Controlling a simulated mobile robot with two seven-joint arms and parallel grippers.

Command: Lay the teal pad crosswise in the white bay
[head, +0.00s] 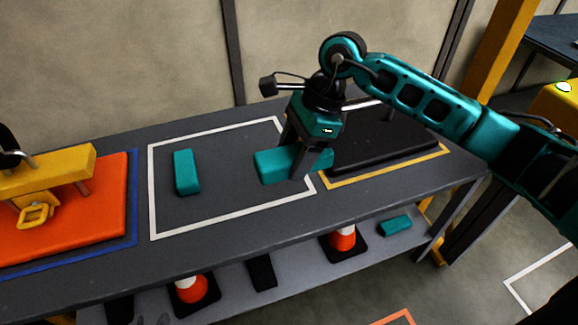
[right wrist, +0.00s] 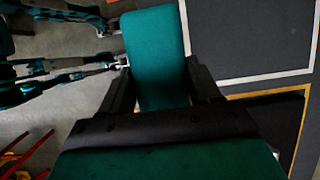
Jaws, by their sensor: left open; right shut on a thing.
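My right gripper (head: 307,165) is shut on a teal pad (head: 272,166) over the right part of the white bay (head: 152,200). The pad's long side runs left to right, and I cannot tell whether it touches the table. In the right wrist view the held pad (right wrist: 155,55) sticks out between the dark fingers. A second teal pad (head: 187,172) lies in the left part of the bay, its long side running back to front.
The orange block (head: 105,215), with a yellow ring (head: 36,216), lies in a blue outline. A black block (head: 385,140) sits in a yellow outline right of the bay. Cones (head: 342,240) and another teal piece (head: 395,225) lie on the lower shelf. The bay's middle is clear.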

